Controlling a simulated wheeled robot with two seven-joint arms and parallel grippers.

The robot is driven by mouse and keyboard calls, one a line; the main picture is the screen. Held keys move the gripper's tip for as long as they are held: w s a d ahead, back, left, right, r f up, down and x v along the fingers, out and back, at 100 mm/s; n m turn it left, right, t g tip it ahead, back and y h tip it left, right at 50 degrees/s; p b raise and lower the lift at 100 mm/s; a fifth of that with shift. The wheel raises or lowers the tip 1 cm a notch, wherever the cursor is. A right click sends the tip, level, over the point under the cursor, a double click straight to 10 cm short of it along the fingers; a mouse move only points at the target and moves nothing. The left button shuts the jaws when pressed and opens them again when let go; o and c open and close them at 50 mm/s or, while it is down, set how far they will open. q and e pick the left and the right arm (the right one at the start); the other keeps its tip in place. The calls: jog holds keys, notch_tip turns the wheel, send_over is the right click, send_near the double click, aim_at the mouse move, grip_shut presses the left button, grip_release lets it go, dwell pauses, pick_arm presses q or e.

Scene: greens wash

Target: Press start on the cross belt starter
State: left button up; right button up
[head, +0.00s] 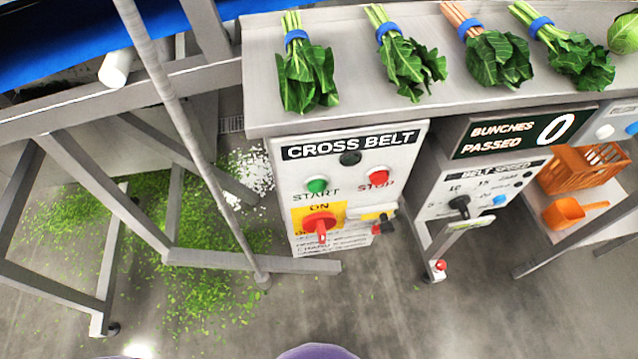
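The cross belt starter (290,180) is a light grey box in the head view, mounted under the front edge of the steel table. Its green START button (317,185) is at the left and its red STOP button (378,177) at the right. A dark round lamp (350,158) sits between and above them. Below START is a red rotary switch (320,225) on a yellow plate, near the word ON. A smaller yellow and black switch (378,218) is to its right. Neither of my grippers is in view.
Several bunches of greens (308,75) lie on the steel table (265,100). To the right are a "bunches passed" display (525,130) reading 0, a belt speed panel (480,190) and an orange crate (580,165). A slanting pole (190,140) and steel frame stand left. Leaf scraps litter the floor.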

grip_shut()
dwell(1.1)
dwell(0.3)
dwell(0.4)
